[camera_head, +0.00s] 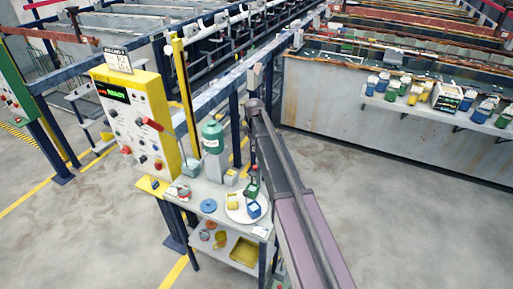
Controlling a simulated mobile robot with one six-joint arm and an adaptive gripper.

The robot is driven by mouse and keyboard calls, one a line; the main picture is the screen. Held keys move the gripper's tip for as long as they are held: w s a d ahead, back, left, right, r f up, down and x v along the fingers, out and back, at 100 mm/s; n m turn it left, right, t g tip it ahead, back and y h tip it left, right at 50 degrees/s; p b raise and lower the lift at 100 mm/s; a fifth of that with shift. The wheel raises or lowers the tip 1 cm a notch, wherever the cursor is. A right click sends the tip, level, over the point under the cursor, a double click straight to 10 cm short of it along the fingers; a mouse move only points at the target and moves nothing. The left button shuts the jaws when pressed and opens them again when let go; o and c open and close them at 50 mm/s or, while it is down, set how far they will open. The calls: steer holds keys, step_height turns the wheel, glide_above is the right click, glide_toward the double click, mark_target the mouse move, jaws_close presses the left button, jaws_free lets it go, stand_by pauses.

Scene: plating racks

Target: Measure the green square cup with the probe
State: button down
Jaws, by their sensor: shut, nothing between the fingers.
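A small green cup (252,191) is at the back right of a round white plate (241,217) on the small workbench, partly hidden by my arm. Its square shape is hard to make out at this size. A yellow cup (233,201) and a blue cup (253,210) are on the same plate. My arm rises from the lower right, and its end hangs down over the bench. My gripper (250,176) is small and dark, close above the green cup; it is shut and empty. Whether it touches the cup I cannot tell. I cannot make out the probe.
A yellow-framed control panel (133,122) reading READY stands left of the bench. A green bottle (212,138), a small yellow block (231,176) and a blue disc (208,206) are on the bench. A shelf (430,112) at right holds several coloured containers. The floor right is clear.

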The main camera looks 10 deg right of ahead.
mark_target(255, 167)
steer(key=shift+f+b, duration=4.3)
steer(key=shift+f, duration=0.3)
step_height(255, 167, down, 6)
steer(key=b, duration=0.6)
steer(key=shift+s, duration=0.3)
steer(key=shift+r, duration=0.15)
steer(key=shift+w+r+p, duration=0.2)
steer(key=shift+r+p, duration=0.2)
steer(key=shift+p, duration=0.15)
step_height(255, 167, up, 13)
steer(key=p, duration=1.3)
